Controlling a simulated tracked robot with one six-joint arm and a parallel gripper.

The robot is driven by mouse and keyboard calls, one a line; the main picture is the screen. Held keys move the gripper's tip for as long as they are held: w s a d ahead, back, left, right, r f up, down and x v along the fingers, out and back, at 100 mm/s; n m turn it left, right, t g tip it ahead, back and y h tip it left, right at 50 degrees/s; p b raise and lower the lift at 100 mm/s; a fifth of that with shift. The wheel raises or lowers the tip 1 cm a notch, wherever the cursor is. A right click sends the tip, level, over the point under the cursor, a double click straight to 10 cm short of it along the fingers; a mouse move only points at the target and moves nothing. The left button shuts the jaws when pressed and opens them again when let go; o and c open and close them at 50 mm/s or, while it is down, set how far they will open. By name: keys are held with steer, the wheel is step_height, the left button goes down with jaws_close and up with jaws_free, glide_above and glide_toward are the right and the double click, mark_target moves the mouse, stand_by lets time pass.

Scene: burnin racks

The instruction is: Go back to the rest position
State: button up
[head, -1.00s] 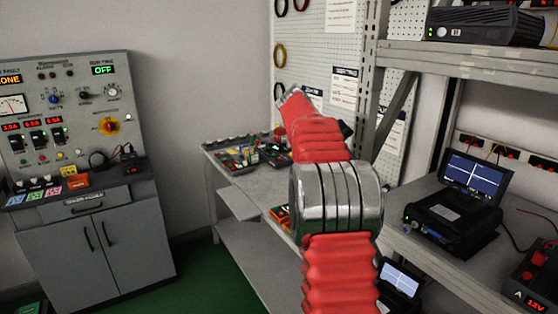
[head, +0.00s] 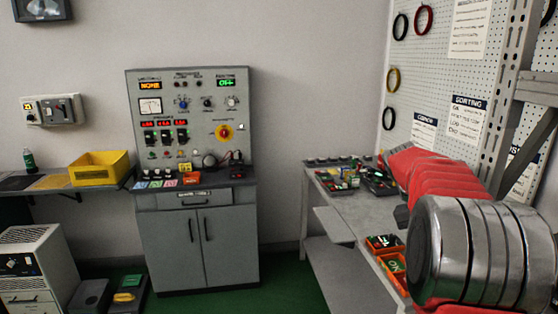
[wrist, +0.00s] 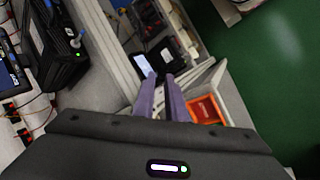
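My arm, in a red sleeve with a metal joint, reaches in from the right of the head view over the grey workbench (head: 343,217). My gripper cannot be made out there, as the arm covers that area. In the wrist view my gripper (wrist: 160,80) shows two purple fingers, a little apart, with nothing held between them. They point down past the bench edge. A dark device with a lit screen (wrist: 141,65) lies beyond the fingertips, and an orange bin (wrist: 206,109) is right of them. I cannot tell how far below they are.
A grey control cabinet (head: 198,245) stands against the back wall. A yellow bin (head: 99,168) sits on a wall shelf at left, above a white unit (head: 35,265). Orange bins (head: 384,243) lie on the bench. A metal rack post (head: 507,90) rises at right. Green floor is clear in front of the cabinet.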

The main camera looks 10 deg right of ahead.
steer(key=s+a+f+n+t+y, duration=0.1)
steer(key=a+f+n+t, duration=0.15)
steer(key=a, duration=0.75)
steer(key=s+a+f+n+t+y, duration=0.1)
steer(key=s+a+n+t, duration=0.15)
steer(key=a, duration=0.75)
steer(key=s+a+n+t+y, duration=0.1)
steer(key=s+a, duration=0.3)
steer(key=a, duration=0.4)
steer(key=s+a+r+n+t+y, duration=0.1)
steer(key=s+a+n+t, duration=0.2)
steer(key=a, duration=0.6)
steer(key=shift+s+t, duration=0.6)
steer(key=shift+s, duration=0.65)
steer(key=shift+d+r, duration=0.1)
